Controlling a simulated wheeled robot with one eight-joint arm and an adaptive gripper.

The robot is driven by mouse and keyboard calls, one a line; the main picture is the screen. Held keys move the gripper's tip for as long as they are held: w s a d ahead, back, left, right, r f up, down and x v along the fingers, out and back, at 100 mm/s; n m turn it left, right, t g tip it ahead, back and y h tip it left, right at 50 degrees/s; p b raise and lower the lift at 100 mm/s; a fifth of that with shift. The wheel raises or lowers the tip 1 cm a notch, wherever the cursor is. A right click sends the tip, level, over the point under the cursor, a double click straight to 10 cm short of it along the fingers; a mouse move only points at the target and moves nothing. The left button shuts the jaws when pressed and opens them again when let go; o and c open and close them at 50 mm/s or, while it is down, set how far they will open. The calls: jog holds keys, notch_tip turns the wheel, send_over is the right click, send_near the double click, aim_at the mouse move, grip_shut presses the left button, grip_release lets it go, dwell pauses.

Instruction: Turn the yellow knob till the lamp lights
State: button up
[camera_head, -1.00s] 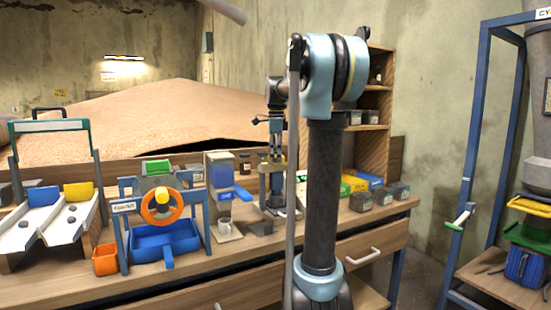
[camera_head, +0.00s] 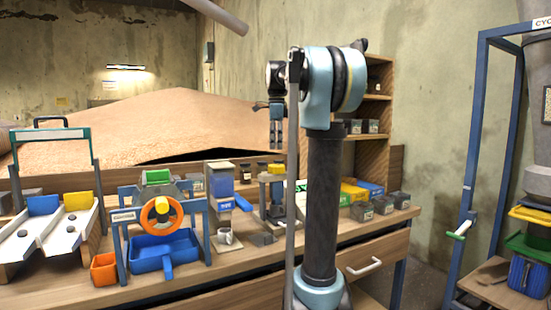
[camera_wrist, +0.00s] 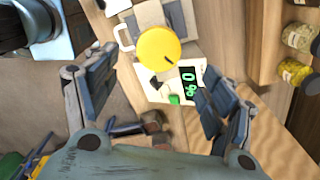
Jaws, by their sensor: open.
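The yellow knob (camera_wrist: 158,47) is round with a dark mark on its face, seen from above in the wrist view. It sits on a pale device beside a black display (camera_wrist: 188,80) reading "0%" in green. A small green piece (camera_wrist: 175,99) lies beside the display; I cannot tell whether it is the lamp or lit. In the head view, a yellow-topped device (camera_head: 272,178) stands on the bench below my gripper (camera_head: 277,133). My gripper (camera_wrist: 156,78) is open and empty, its fingers apart with the knob ahead between them, not touching it.
Jars (camera_wrist: 297,50) stand to the right in the wrist view. A wooden shelf (camera_head: 372,150) stands behind my arm.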

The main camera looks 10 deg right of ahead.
jog(key=shift+r, duration=1.55)
jog(key=s+f+n+t, duration=0.1)
jog(key=s+f+n, duration=0.9)
jog(key=s+f, duration=0.7)
jog(key=s+f+n+t, duration=0.1)
jog(key=s+f+n, duration=0.9)
jog(key=s+f, duration=0.7)
notch_tip(320, 180, down, 7)
jog(key=shift+s+f+n, duration=0.1)
jog(key=shift+s+n, duration=0.15)
jog(key=shift+n, duration=0.05)
jog(key=shift+a, duration=0.1)
jog(key=shift+w+f, duration=0.15)
jog(key=shift+w, duration=0.3)
